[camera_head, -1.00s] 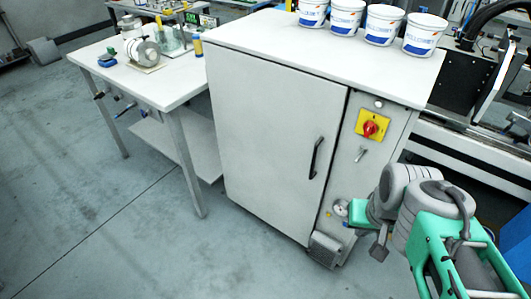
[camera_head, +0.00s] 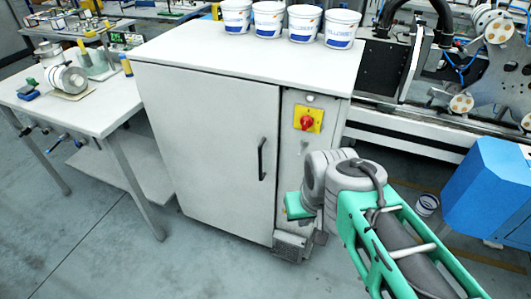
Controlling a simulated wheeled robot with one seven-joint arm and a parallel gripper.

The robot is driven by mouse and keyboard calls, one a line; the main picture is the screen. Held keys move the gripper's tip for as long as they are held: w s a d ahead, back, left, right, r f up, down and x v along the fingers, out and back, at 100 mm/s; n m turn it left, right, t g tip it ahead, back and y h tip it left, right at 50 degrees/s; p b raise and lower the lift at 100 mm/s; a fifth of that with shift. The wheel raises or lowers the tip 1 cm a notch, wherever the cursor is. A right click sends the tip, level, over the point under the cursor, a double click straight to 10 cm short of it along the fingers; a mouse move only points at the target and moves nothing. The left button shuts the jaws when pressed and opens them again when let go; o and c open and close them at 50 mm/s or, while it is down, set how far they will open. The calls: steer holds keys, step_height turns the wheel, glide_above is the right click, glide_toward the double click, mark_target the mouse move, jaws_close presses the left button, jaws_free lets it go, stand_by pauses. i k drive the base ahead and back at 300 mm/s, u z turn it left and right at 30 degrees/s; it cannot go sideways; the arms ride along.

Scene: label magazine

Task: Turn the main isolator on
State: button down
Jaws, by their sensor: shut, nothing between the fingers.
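The main isolator is a red rotary knob (camera_head: 306,122) on a yellow square plate (camera_head: 315,112). It sits high on the narrow right-hand panel of a white cabinet (camera_head: 210,140). The knob is in plain view, but its exact angle is too small to read. My gripper (camera_head: 320,237) shows small and grey at the end of my arm, low in front of the panel's lower part. It is shut and empty, well below the knob and apart from it. My wrist hides part of the lower panel.
A black door handle (camera_head: 262,158) stands out left of the panel. Several white tubs (camera_head: 270,20) stand on the cabinet top. A white bench (camera_head: 85,100) is at left, a blue box-like unit (camera_head: 488,190) at right. Open floor (camera_head: 230,270) lies in front.

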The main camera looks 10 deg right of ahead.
mark_target(306, 122)
steer(key=k, duration=1)
steer(key=u, duration=1.55)
steer(key=i, duration=0.5)
steer(key=z, duration=0.35)
